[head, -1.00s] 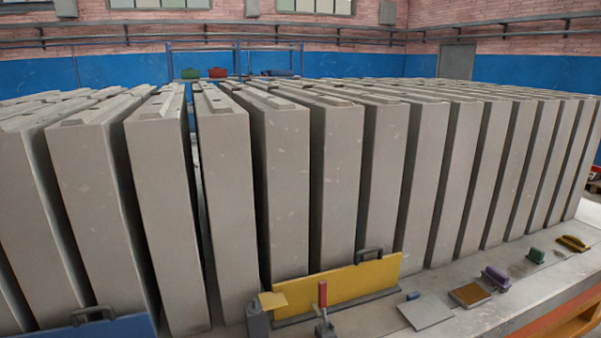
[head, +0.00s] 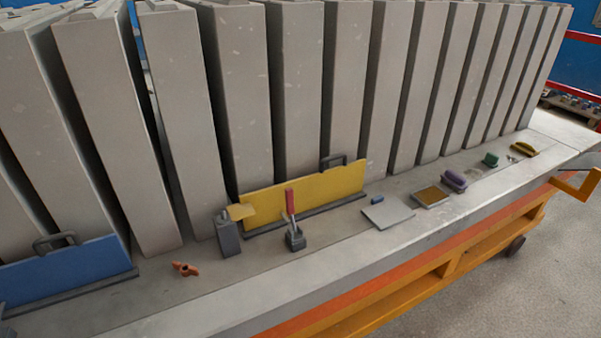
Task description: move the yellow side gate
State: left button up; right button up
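The yellow side gate (head: 290,198) stands upright on the grey bench ledge (head: 205,297), in front of the row of concrete panels (head: 305,90). It has a dark handle (head: 333,161) at its top right and a dark strip along its foot. Neither of my grippers shows in the head view.
A blue gate (head: 70,270) stands at the left, with an orange wing-shaped piece (head: 185,269) to its right. A grey plate (head: 387,212), a brown-topped block (head: 431,197), a purple-handled tool (head: 454,181), a green block (head: 491,159) and a yellow-handled tool (head: 523,149) lie to the right.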

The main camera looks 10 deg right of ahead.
aim_at(262, 208)
jog(key=i+l, duration=1)
jog(key=i, duration=0.05)
